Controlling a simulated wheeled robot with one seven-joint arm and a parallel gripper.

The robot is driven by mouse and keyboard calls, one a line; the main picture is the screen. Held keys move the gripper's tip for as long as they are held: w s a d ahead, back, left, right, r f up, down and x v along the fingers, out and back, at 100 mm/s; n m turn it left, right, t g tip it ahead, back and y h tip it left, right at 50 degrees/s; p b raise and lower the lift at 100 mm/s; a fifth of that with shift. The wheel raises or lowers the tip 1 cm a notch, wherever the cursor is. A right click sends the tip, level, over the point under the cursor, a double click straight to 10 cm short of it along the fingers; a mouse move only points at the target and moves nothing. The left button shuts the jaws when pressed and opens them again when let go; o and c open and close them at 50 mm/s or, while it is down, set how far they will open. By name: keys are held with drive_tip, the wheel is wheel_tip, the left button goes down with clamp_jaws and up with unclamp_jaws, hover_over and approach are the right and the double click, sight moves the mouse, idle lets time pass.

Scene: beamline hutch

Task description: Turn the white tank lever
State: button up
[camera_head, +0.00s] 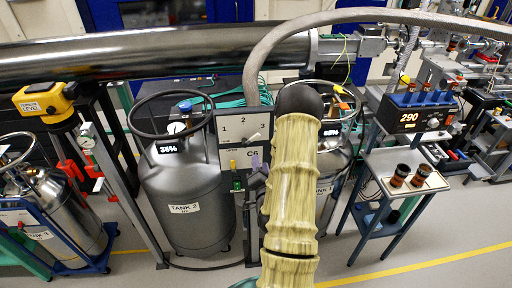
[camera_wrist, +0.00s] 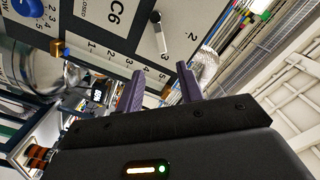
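The grey-white panel (camera_head: 232,128) marked 1, 2, 3 and C6 stands between the two middle tanks. Its small white lever (camera_head: 252,138) shows below the numbers in the head view. In the wrist view the white lever (camera_wrist: 160,36) has a dark round end, and its pale end lies near the printed 3. My gripper (camera_wrist: 161,88) has two purple fingers spread apart with nothing between them. In the head view my arm hides most of my gripper (camera_head: 257,165).
Tank 2 (camera_head: 185,190) stands left of the panel, and another tank (camera_head: 325,185) is partly behind my arm. A thick grey hose (camera_head: 262,55) arches over the panel. A blue cart (camera_head: 395,190) with a 290 display stands at right.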

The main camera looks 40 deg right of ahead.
sight(255, 138)
drive_tip(key=x, duration=0.3)
drive_tip(key=p+x, duration=0.1)
drive_tip(key=x, duration=0.6)
drive_tip(key=shift+w+d+r+p, duration=0.15)
drive_tip(key=shift+w+r+p, duration=0.05)
drive_tip(key=shift+r+p, duration=0.1)
drive_tip(key=shift+w+d+f, duration=0.1)
drive_tip(key=shift+w+d, duration=0.3)
drive_tip(key=shift+w, duration=0.2)
clamp_jaws()
